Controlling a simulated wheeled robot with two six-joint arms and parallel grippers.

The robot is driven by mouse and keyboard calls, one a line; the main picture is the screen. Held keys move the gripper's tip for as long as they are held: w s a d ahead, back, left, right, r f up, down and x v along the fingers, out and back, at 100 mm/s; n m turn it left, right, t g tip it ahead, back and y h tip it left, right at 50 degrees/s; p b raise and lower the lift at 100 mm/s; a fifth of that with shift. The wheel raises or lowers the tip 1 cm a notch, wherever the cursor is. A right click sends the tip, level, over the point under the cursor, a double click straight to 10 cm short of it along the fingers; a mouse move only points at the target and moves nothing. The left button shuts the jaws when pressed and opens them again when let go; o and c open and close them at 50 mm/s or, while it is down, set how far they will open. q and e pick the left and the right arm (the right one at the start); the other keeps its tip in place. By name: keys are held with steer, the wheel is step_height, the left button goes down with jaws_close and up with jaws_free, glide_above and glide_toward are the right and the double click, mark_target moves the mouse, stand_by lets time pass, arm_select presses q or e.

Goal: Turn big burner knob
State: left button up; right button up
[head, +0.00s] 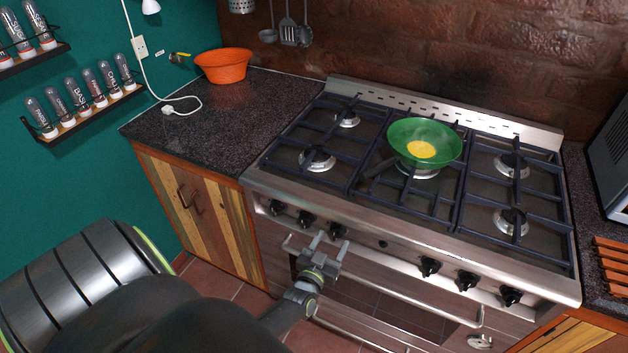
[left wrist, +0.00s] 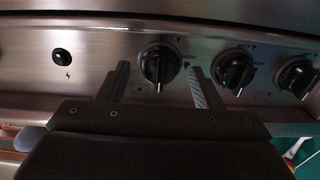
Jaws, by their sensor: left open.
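The stove front has black knobs in two groups of three. The third knob from the left (head: 338,230) is beside my left gripper (head: 327,245). In the left wrist view this knob (left wrist: 159,63) shows between the two fingertips of my left gripper (left wrist: 159,78), with its pointer towards the gripper. The gripper is open, and I cannot tell if the fingers reach around the knob. Two more knobs of the group (left wrist: 236,72) show beside it. The larger middle burner (head: 418,172) is under a green pan (head: 424,143). My right gripper is not in view.
A long oven handle (head: 400,291) sticks out below the knobs, close to my left gripper. A small black button (head: 383,244) sits between the knob groups. An orange bowl (head: 223,66) stands on the dark counter (head: 215,120) at the left. Wooden cabinet doors are below it.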

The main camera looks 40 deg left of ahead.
arm_select(q)
steer(key=b+v, duration=0.2)
steer(key=v, duration=1.4)
steer(key=shift+d, duration=0.1)
steer(key=s+f+m+g+h, duration=0.1)
steer(key=s+f+g, duration=0.45)
steer(key=f, duration=0.55)
steer(key=s+f+m+g+h, duration=0.15)
steer(key=s+f+g, duration=0.35)
steer(key=f, duration=0.7)
steer(key=s+f+g, duration=0.3)
steer(key=s+f, duration=0.1)
steer(key=s, duration=0.4)
steer(key=s+a+f+g, duration=0.1)
steer(key=s+f+g, duration=0.2)
steer(key=s, duration=0.6)
steer(key=shift+a+f, duration=0.25)
steer(key=shift+f, duration=0.5)
